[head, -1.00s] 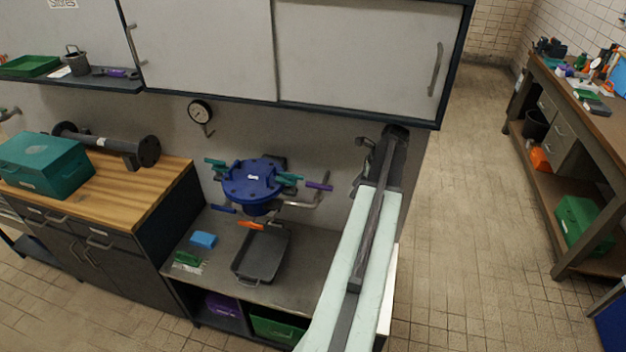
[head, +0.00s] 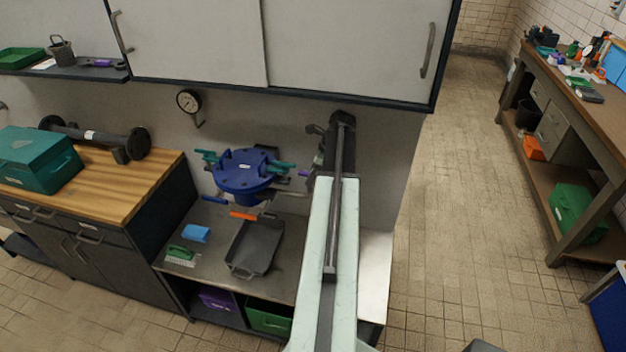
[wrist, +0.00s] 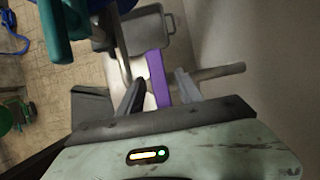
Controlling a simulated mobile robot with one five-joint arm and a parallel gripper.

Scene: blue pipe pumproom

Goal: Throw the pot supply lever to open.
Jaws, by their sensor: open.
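A blue round pot (head: 243,171) with teal clamp handles stands above the metal bench by the wall. A purple lever handle (head: 304,173) sticks out at its right, partly hidden by my arm. In the wrist view the purple handle (wrist: 157,76) runs up between the two fingers of my gripper (wrist: 160,88), which is open with a gap on each side. Whether the fingers reach past the handle I cannot tell. An orange handle (head: 243,216) and a blue handle (head: 214,199) sit lower on the pot. No label shows which lever is the supply.
A grey tray (head: 256,247), a blue sponge (head: 196,234) and a green brush (head: 181,253) lie on the bench. A gauge (head: 188,101) is on the wall. White cabinets (head: 345,45) hang above. A grey pipe (wrist: 215,72) runs beside the right finger.

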